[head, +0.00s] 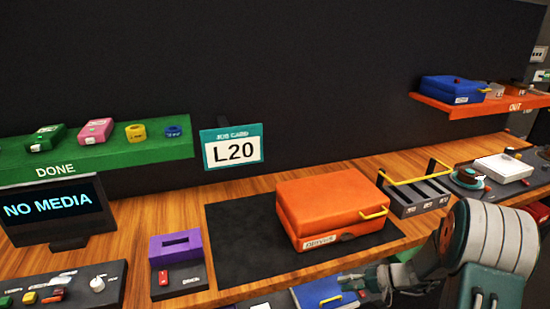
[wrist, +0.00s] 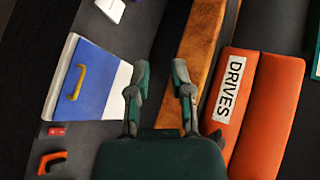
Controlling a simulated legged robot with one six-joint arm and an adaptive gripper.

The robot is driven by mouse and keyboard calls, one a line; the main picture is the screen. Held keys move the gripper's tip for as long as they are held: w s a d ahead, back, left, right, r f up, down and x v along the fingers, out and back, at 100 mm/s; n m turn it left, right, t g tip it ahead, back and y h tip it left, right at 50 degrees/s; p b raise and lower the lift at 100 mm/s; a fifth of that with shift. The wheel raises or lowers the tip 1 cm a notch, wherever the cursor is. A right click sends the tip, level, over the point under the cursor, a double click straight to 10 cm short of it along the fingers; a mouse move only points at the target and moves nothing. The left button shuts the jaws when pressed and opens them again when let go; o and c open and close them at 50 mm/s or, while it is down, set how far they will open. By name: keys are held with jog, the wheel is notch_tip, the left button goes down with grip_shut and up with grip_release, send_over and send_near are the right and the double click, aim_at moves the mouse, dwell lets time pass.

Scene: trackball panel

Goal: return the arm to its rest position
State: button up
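My gripper (head: 369,282) is at the lower right of the head view, in front of the bench's front edge and right of centre. My arm comes in from the right edge. In the wrist view my gripper (wrist: 160,92) has its two fingers apart with nothing between them; the wooden bench edge and dark surface show beyond. An orange case (head: 335,205) with a yellow handle lies on the black mat (head: 236,235), behind my gripper. In the wrist view an orange block labelled DRIVES (wrist: 255,115) is right of the fingers.
A blue-and-white handled item (wrist: 85,85) lies left of the fingers. A slotted rack (head: 418,196) and a trackball panel (head: 490,178) are near my arm.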

jog(key=s+a+r+n+g+h, duration=0.1)
jog(key=s+a+r+n+h, duration=0.15)
jog(key=s+r, duration=0.35)
jog(key=s+a+r+n+g+h, duration=0.1)
jog(key=s+a+r+g+h, duration=0.2)
jog(key=r, duration=0.5)
jog(key=s+d+r+t+h, duration=0.1)
jog(key=s+r+t+h, duration=0.5)
jog(key=s, duration=0.8)
jog(key=shift+s+d+r+n, duration=0.15)
jog(key=shift+d+r+n, duration=0.2)
jog(key=shift+r, duration=1.2)
jog(key=shift+h, duration=0.25)
